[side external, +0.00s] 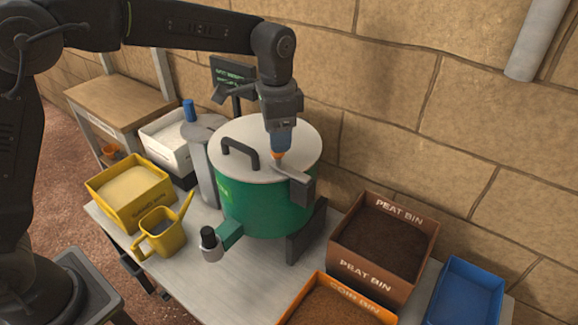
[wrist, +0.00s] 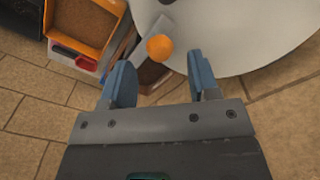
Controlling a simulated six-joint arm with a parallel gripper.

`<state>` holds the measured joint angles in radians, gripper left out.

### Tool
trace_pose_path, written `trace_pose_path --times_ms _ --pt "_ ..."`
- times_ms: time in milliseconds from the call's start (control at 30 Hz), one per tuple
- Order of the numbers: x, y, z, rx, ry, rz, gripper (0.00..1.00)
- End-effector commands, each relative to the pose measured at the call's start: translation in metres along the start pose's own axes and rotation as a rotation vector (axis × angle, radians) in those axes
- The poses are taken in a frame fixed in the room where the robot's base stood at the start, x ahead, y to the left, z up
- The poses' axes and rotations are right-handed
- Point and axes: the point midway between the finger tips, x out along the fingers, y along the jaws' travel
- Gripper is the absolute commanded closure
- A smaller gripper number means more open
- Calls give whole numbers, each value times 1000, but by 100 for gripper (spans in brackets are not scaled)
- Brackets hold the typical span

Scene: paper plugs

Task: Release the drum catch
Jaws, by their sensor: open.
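The green drum (side external: 255,205) stands on the bench with a pale round lid (side external: 240,133) that has a black handle. Its catch is a grey lever (side external: 292,172) at the lid's right front edge, with an orange knob (side external: 277,156). In the wrist view the orange knob (wrist: 159,47) shows with the grey lever (wrist: 148,32) beside the lid (wrist: 235,30). My gripper (side external: 280,148) is above the knob, pointing down. In the wrist view its blue fingers (wrist: 160,72) are apart, and the knob appears between and just beyond their tips. Whether they touch it I cannot tell.
The brown peat bin (side external: 385,240), an orange coir bin (side external: 340,300) and a blue tray (side external: 465,290) are right of the drum. A yellow bin (side external: 130,195) and yellow watering can (side external: 160,235) are left. A stone wall (side external: 480,140) stands behind. Bare bench (side external: 240,285) lies in front.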

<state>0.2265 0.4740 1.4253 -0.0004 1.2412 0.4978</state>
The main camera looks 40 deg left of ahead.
Motion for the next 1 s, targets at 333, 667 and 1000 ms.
trace_pose_path --times_ms 333,667,1000 --pt "11 0 0 0 -1 0 45" --pt "30 0 0 0 -1 0 45" --pt "40 0 0 0 0 0 45"
